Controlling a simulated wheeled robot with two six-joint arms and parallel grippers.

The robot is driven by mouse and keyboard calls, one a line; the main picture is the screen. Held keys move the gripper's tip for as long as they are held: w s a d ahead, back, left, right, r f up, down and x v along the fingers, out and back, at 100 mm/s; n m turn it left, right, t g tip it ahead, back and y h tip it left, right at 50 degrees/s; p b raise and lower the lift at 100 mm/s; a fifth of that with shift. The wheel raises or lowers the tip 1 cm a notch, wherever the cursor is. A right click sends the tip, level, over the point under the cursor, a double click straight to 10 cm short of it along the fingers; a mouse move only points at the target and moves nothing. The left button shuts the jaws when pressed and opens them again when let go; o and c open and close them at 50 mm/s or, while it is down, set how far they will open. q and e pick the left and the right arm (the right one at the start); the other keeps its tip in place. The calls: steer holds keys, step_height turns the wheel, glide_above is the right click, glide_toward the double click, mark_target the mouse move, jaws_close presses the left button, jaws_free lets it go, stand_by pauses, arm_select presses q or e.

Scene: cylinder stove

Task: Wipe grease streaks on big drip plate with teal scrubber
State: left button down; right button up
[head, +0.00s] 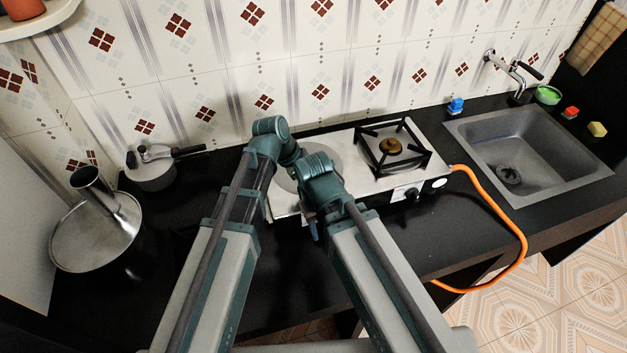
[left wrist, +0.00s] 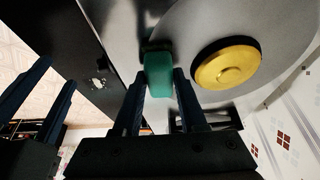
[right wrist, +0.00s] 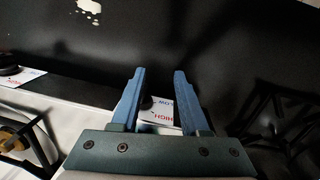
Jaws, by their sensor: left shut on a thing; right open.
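The teal scrubber (left wrist: 158,75) is between the fingertips of my left gripper (left wrist: 159,80), which is shut on it. In the left wrist view it is at the edge of the big round grey drip plate (left wrist: 190,28); I cannot tell if it touches. A yellow burner cap (left wrist: 227,63) sits on the plate, right of the scrubber. In the head view my arms hide much of the plate (head: 288,183) and the left gripper. I make out no clear grease streaks. My right gripper (right wrist: 158,85) is open and empty near the stove's front, above a HIGH/LOW label (right wrist: 160,112).
The second burner with a black grate (head: 393,150) is on the stove's right. An orange hose (head: 505,220) curves to its side. The sink (head: 530,150) is farther right. A pan (head: 152,172) and a large pot (head: 95,235) stand left. The counter between is clear.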

arm_select(q)
step_height(320, 180, up, 6)
steer(key=p, duration=0.6)
stand_by(0.4)
step_height(320, 180, up, 3)
steer(key=p, duration=0.3)
steer(key=shift+r, duration=0.15)
stand_by(0.3)
